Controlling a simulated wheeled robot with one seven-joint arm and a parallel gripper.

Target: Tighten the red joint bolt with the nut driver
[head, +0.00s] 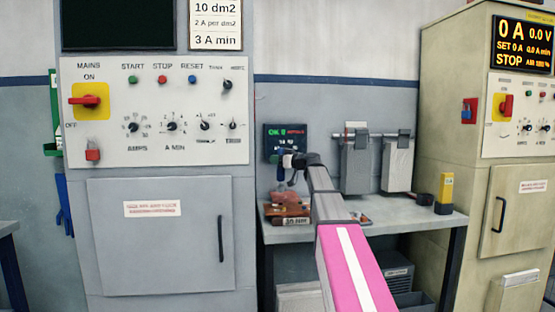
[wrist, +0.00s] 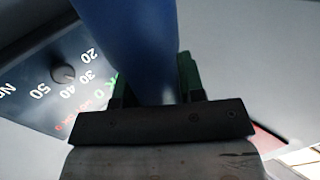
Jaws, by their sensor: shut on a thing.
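My gripper (head: 281,166) is over the back bench, in front of a dark display, and is small in the head view. In the wrist view my gripper (wrist: 155,84) has its dark green fingers on either side of a thick blue handle (wrist: 130,38), which looks like the nut driver. The blue handle also shows as a small upright shape in the head view (head: 280,174). The driver's tip is out of the wrist view. Reddish-brown parts (head: 286,197) lie on the bench below my gripper. I cannot make out the red joint bolt among them.
The display (head: 272,134) has green and red text; its dial panel (wrist: 60,85) shows in the wrist view. Grey boxes (head: 354,168) hang from a rail behind the bench (head: 430,223). A yellow item (head: 446,189) stands at its right. Cabinets (head: 160,240) flank the bench.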

